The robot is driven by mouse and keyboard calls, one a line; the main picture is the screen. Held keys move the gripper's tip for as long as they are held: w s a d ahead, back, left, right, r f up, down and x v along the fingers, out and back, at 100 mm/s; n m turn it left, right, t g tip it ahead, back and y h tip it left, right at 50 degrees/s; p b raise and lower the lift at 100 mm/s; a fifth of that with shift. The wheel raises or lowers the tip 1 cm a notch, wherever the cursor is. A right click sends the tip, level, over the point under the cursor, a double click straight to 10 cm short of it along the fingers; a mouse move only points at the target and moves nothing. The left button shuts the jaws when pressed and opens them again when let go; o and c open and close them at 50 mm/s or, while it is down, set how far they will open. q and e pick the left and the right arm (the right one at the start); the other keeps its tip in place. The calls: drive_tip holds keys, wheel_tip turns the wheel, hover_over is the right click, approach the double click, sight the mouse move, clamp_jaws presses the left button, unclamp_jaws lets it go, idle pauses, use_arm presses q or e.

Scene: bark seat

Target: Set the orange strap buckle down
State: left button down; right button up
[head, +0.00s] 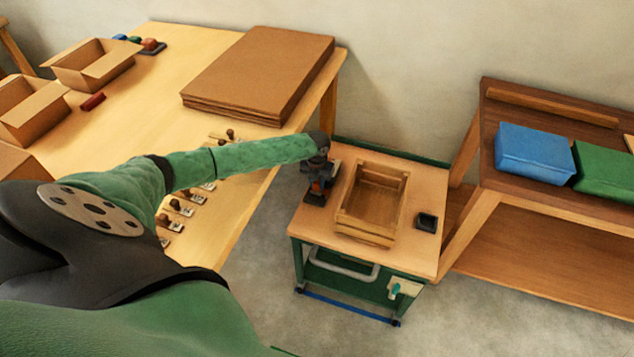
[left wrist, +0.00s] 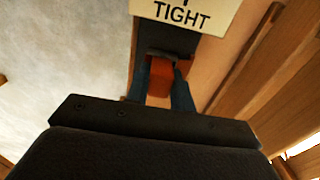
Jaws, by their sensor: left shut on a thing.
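My left gripper (head: 319,178) is over the left side of the small cart top (head: 393,254). It is shut on the orange strap buckle (head: 316,188), which shows only as a small patch of orange there. In the left wrist view the orange buckle (left wrist: 161,76) sits between the two dark blue-grey fingers (left wrist: 161,92). A dark flat piece (left wrist: 187,55) lies around and behind it, with a pale card reading "TIGHT" (left wrist: 185,12) above. I cannot tell whether the buckle touches the surface. My right gripper is not in view.
A wooden crate (head: 351,221) stands just right of the gripper. A small black tray (head: 426,222) is at the cart's right. The long table (head: 150,120) at left holds cardboard boxes and several small pieces along its edge. A shelf (head: 540,213) with bins stands at right.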

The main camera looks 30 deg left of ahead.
use_arm(q)
drive_tip(key=shift+f, duration=0.15)
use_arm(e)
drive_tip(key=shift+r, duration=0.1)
use_arm(q)
drive_tip(key=c, duration=1.2)
unclamp_jaws()
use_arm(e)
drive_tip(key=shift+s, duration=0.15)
use_arm(q)
drive_tip(key=shift+r, duration=0.45)
wheel_tip(320, 180, up, 12)
drive_tip(key=b, duration=0.3)
drive_tip(key=shift+f, duration=0.25)
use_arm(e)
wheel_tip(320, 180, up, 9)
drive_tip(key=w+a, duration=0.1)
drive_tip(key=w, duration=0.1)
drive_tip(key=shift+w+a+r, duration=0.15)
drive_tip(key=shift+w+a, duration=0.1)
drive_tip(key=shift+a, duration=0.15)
